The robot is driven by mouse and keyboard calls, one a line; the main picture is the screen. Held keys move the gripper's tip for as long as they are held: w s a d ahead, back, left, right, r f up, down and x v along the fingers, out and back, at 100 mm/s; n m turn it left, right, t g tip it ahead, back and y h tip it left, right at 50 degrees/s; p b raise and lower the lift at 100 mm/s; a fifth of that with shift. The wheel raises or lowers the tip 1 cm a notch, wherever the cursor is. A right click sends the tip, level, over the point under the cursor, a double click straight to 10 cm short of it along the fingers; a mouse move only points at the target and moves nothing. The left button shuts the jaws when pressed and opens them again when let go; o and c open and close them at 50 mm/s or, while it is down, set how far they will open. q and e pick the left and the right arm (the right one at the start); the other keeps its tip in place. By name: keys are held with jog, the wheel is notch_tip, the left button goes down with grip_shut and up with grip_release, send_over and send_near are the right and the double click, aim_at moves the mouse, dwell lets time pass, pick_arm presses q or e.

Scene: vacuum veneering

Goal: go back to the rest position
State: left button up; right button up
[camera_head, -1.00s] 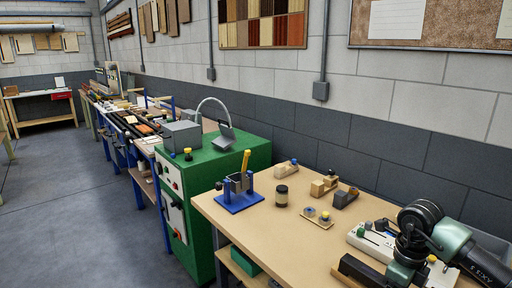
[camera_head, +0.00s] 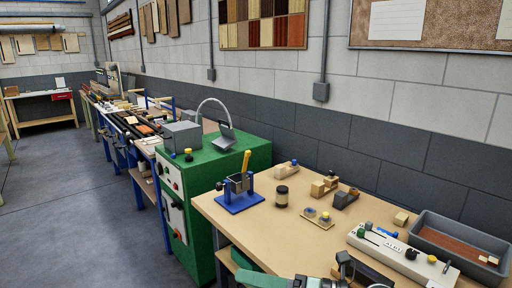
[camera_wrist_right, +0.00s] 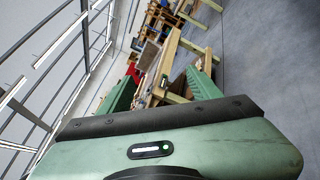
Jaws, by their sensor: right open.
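My right gripper (camera_wrist_right: 162,80) shows in the right wrist view, with its two green fingers spread wide and nothing between them. Past the fingers the wrist view looks, tilted, across the room towards benches and the floor. In the head view, parts of my right arm and hand show only at the bottom edge, in front of the wooden-topped table (camera_head: 243,213). They are cut off by the frame, and the fingertips are hard to make out there. My left gripper is not in view.
The table holds a blue stand (camera_head: 240,201), a dark-lidded jar (camera_head: 282,197), small wooden blocks, a white control strip (camera_head: 398,254) and a grey bin (camera_head: 462,225). A green cabinet (camera_head: 205,176) stands to its left. The floor (camera_head: 85,215) at left is clear.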

jog(key=w+d+r+m+t+h, duration=0.15)
jog(key=d+m+t+h, duration=0.45)
jog(key=m, duration=0.6)
jog(key=w+d+m+t+h, duration=0.3)
jog(key=d+m+t+h, duration=0.25)
jog(key=m+t, duration=0.5)
jog(key=s+d+f+m+g+h, duration=0.3)
jog(key=d+f+m+g, duration=0.15)
jog(key=f+m, duration=0.2)
jog(key=s+d+f+m+g+h, duration=0.3)
jog(key=d+f+m+h, duration=0.15)
jog(key=f, duration=0.35)
jog(key=s+f+m+g+y, duration=0.1)
jog(key=s+f+m+g, duration=0.1)
jog(key=s+f+g, duration=0.65)
jog(key=s+f+m+g+y, duration=0.15)
jog(key=s+f, duration=0.35)
jog(key=s, duration=0.8)
notch_tip(320, 180, down, 24)
jog(key=g, duration=0.2)
jog(key=s+d+f+g, duration=0.1)
jog(key=s+d+f, duration=0.2)
jog(key=s+f, duration=1.5)
jog(key=shift+s+d+h, duration=0.15)
jog(key=shift+s+h, duration=0.05)
jog(key=shift+h, duration=0.15)
